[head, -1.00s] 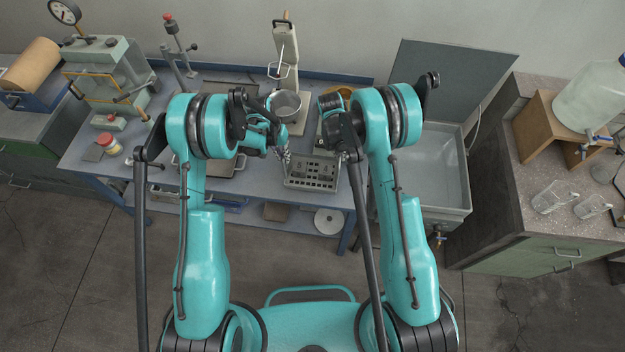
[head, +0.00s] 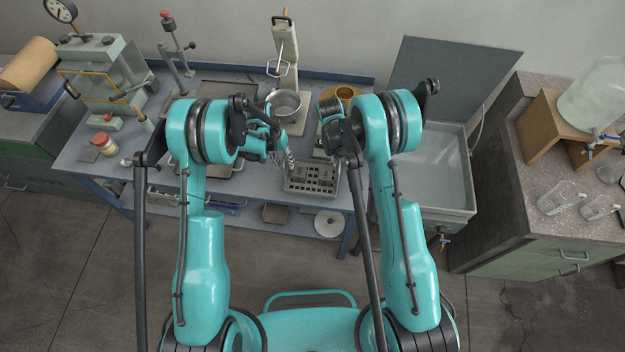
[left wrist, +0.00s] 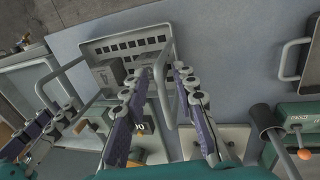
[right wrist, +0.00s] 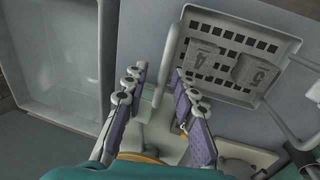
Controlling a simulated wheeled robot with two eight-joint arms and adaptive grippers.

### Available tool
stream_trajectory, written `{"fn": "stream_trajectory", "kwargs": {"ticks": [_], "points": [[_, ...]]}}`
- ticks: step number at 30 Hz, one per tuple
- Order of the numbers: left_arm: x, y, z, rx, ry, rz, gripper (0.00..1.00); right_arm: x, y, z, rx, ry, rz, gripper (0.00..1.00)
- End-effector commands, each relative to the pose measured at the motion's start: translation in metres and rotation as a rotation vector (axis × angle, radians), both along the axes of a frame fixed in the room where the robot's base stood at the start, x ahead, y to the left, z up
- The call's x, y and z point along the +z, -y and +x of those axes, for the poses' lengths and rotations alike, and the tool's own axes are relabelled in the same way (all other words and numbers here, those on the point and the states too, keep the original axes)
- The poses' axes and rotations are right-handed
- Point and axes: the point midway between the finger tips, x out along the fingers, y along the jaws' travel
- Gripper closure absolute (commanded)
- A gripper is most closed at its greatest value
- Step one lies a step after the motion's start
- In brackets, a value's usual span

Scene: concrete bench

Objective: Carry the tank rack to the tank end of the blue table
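The tank rack (head: 312,190) is a grey slotted tray with a raised loop handle at each end. It stands on the blue table (head: 262,185), near its front edge and toward the right end. In the right wrist view the rack (right wrist: 236,37) holds blocks marked 4 and 5. My left gripper (left wrist: 160,85) is open, with the rack's near handle between its fingers. My right gripper (right wrist: 160,78) is open, with the other handle between its fingers. In the head view my left gripper (head: 287,157) and right gripper (head: 350,156) are partly hidden by my arms.
The tank (head: 432,175), a grey basin with an open lid, stands just right of the blue table. A metal pot (head: 284,104) and an upright stand (head: 284,62) are behind the rack. A stone-topped bench (head: 515,190) is at the far right.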

Motion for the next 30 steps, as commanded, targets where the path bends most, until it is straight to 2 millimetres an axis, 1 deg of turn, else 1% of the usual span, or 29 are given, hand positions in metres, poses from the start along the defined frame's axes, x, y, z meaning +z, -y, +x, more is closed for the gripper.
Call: {"fn": "stream_trajectory", "kwargs": {"ticks": [2,5,12,15,18,21,25,28,30], "points": [[0.005,-0.001,0.0,0.0,0.0,0.0,0.72,0.0,0.0,0.0,0.0,0.0,0.0,0.73],[0.018,-0.004,0.001,0.001,0.0,0.0,0.72,0.0,0.0,0.0,0.0,0.0,0.0,0.73],[0.07,-0.014,0.002,0.0,0.0,0.0,0.72,0.0,0.0,0.0,0.0,0.0,0.0,0.73],[0.089,-0.018,0.003,0.001,0.0,0.0,0.72,0.0,0.0,0.0,0.0,0.0,0.0,0.73],[0.104,-0.02,0.004,0.001,0.0,0.0,0.72,0.0,0.0,0.0,0.0,0.0,0.0,0.73],[0.113,-0.022,0.004,0.001,0.0,0.0,0.72,0.0,0.0,0.0,0.0,0.0,0.0,0.73],[0.117,-0.023,0.005,0.0,0.0,0.0,0.72,0.006,-0.002,0.0,0.001,0.0,0.0,0.73],[0.117,-0.023,0.005,0.0,0.0,0.0,0.72,0.021,-0.004,0.001,0.001,0.0,0.0,0.73],[0.117,-0.023,0.005,0.0,0.0,0.0,0.72,0.035,-0.007,0.001,0.002,0.0,0.0,0.73]]}}
